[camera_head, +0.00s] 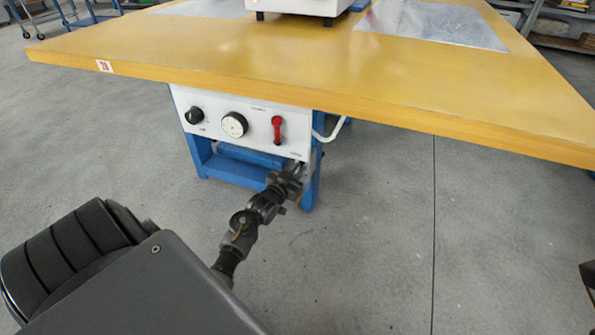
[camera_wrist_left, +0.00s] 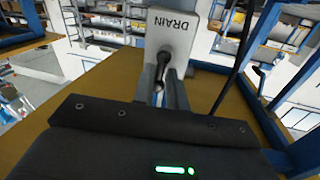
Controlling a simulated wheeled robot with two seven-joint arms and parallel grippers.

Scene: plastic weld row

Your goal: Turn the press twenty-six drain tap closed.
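A white box marked DRAIN (camera_wrist_left: 172,38) shows in the left wrist view, with a dark, rounded handle-like part (camera_wrist_left: 163,62) at its lower edge. I take this part for the drain tap; its exact setting is unclear. My left gripper (camera_head: 290,178) is at the lower right corner of the white front panel (camera_head: 213,134) under the tabletop. In the left wrist view the gripper (camera_wrist_left: 159,92) is small and dark, in line with the handle. Whether the fingers touch or enclose it cannot be told. My right gripper is not clearly in view.
The panel carries a black knob (camera_head: 194,116), a round dial (camera_head: 234,125) and a red lever (camera_head: 277,129). The yellow tabletop (camera_head: 270,60) with a number label (camera_head: 105,66) overhangs it. A white curved pipe (camera_head: 334,130) and blue legs (camera_head: 312,185) stand close to the gripper. Grey floor (camera_head: 380,240) is clear.

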